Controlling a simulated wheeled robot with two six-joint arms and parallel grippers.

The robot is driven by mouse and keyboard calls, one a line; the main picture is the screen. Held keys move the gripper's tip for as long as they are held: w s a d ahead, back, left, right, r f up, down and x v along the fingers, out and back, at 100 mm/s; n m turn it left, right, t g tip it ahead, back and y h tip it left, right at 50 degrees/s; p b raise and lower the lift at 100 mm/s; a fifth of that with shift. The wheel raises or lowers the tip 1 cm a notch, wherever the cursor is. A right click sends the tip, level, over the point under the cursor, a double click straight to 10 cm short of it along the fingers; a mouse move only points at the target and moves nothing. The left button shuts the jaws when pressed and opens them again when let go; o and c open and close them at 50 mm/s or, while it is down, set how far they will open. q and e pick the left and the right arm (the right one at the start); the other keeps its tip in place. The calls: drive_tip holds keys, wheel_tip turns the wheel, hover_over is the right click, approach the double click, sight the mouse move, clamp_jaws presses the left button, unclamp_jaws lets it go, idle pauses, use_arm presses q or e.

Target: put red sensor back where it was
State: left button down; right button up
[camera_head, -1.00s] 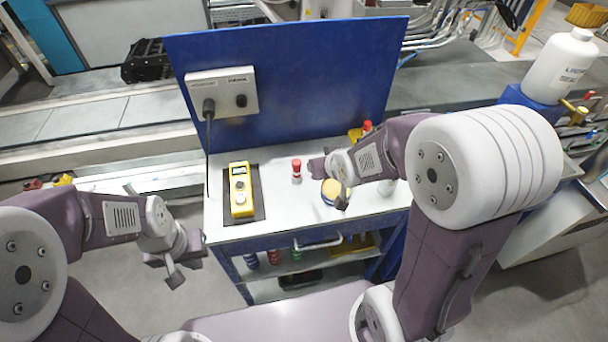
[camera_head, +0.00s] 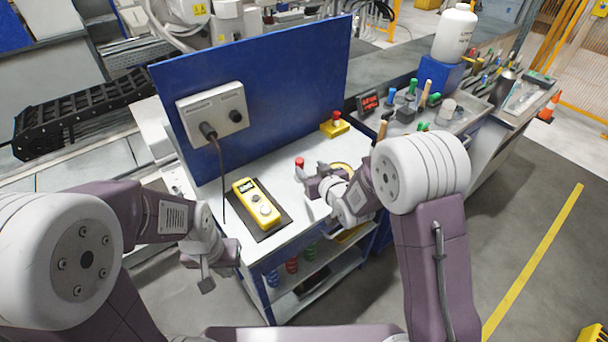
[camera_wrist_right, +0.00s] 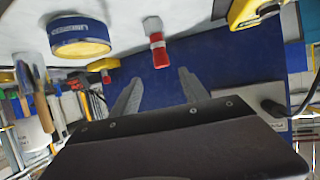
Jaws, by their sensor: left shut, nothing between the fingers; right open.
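The red sensor, with a red cap and a pale metal body, stands on the white top of the workbench (camera_head: 285,160). Its red cap (camera_head: 299,162) shows in the head view just left of my right gripper (camera_head: 313,190), which hides part of the body. In the right wrist view the sensor (camera_wrist_right: 158,52) appears inverted, ahead of and between the open, empty fingers (camera_wrist_right: 162,82), apart from them. My left gripper (camera_head: 206,272) is shut and empty, low in front of the bench's left side.
A yellow meter (camera_head: 257,205) lies on a dark mat at the bench's left. A yellow box with a red button (camera_head: 335,125) is at the back. A blue-and-yellow roll (camera_wrist_right: 78,38) is near the sensor. A blue panel (camera_head: 270,80) with a socket box (camera_head: 212,115) stands behind.

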sight(301, 162)
drive_tip(key=x, duration=0.3)
drive_tip(key=shift+a+r+p, duration=0.1)
drive_tip(key=shift+p, duration=0.25)
drive_tip(key=shift+w+a+f, duration=0.2)
drive_tip(key=shift+w+f, duration=0.05)
drive_tip(key=shift+w, duration=0.1)
drive_tip(key=shift+w+a+f, duration=0.1)
drive_tip(key=shift+w+f, duration=0.05)
drive_tip(key=shift+w, duration=0.2)
drive_tip(key=p+x, duration=0.1)
drive_tip(key=x, duration=0.3)
drive_tip(key=shift+s+f, duration=0.1)
drive_tip(key=shift+f, duration=0.05)
drive_tip(key=shift+a+f, duration=0.1)
drive_tip(key=shift+a, duration=0.05)
drive_tip(key=c, duration=0.5)
clamp_jaws()
